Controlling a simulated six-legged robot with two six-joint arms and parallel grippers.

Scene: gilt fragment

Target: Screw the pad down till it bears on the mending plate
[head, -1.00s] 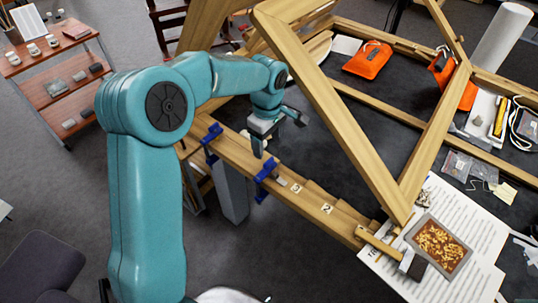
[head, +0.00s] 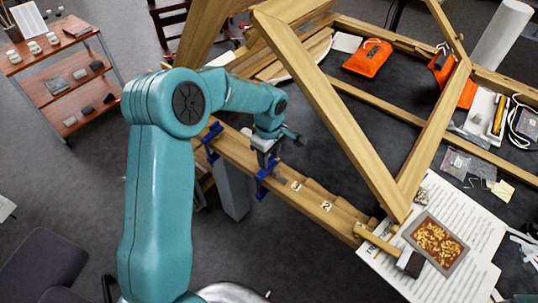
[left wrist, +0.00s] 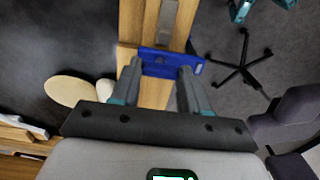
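A blue clamp (head: 267,172) grips the wooden beam (head: 240,155), below my left gripper (head: 265,163). In the left wrist view my left gripper (left wrist: 160,85) has its two fingers apart, with the clamp's blue body (left wrist: 170,63) just beyond the tips. Nothing is clearly held between them. A narrow grey metal plate (left wrist: 167,20) lies on the beam past the clamp; it may be the mending plate. The clamp's pad and its contact are hidden. A second blue clamp (head: 212,135) sits further back along the beam. My right gripper is not in view.
A large wooden frame (head: 335,110) stands over the dark table at right. Orange pouches (head: 367,57), papers (head: 465,215), a gilt fragment (head: 436,244) and a dark-headed mallet (head: 410,263) lie there. A shelf trolley (head: 65,75) stands at far left, over open floor.

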